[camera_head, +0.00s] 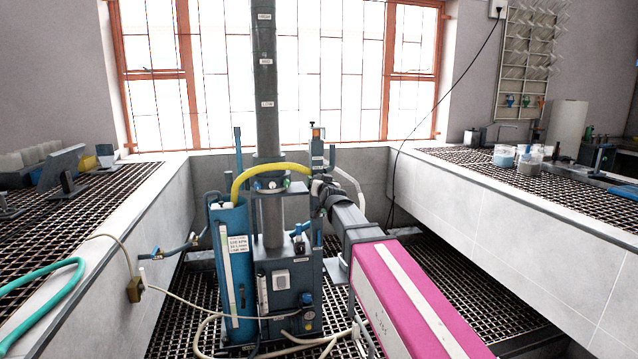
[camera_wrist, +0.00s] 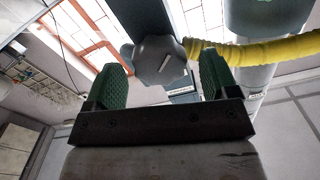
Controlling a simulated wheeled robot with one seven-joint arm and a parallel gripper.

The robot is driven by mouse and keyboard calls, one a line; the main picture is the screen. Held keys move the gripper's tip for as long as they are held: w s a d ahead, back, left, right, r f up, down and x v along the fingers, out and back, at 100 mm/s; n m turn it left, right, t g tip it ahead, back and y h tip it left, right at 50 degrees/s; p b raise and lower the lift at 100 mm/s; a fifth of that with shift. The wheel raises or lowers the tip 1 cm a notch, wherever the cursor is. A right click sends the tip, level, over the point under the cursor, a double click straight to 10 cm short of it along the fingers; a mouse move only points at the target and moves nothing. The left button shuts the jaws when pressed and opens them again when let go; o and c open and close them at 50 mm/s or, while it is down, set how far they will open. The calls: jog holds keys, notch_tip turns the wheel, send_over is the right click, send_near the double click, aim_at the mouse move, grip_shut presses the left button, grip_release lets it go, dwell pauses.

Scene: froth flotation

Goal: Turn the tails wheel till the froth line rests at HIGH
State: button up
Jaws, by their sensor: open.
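My gripper (camera_wrist: 161,75) is open, with one green-padded finger on each side of the wheel. I cannot tell whether the pads touch it. In the head view my gripper (camera_head: 318,190) is at the right of the flotation column (camera_head: 265,130), and the wheel is hidden or too small to tell there. The tall grey column carries three small labels, the top one (camera_head: 264,16) too small to read surely. I cannot make out the froth line.
A yellow hose (camera_head: 262,170) arches across the column, close to the wheel in the wrist view. A blue cylinder (camera_head: 232,270) stands left of the column. Grated benches (camera_head: 95,200) and (camera_head: 480,170) flank both sides. Loose hoses lie on the floor grating.

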jog(key=shift+x, duration=0.95)
jog(key=c, duration=0.9)
jog(key=shift+c, duration=0.2)
jog(key=shift+m, duration=0.3)
jog(key=m, duration=0.6)
jog(key=shift+s, duration=0.1)
jog(key=m, duration=0.7)
jog(key=shift+a+r, duration=0.1)
jog(key=shift+r, duration=0.05)
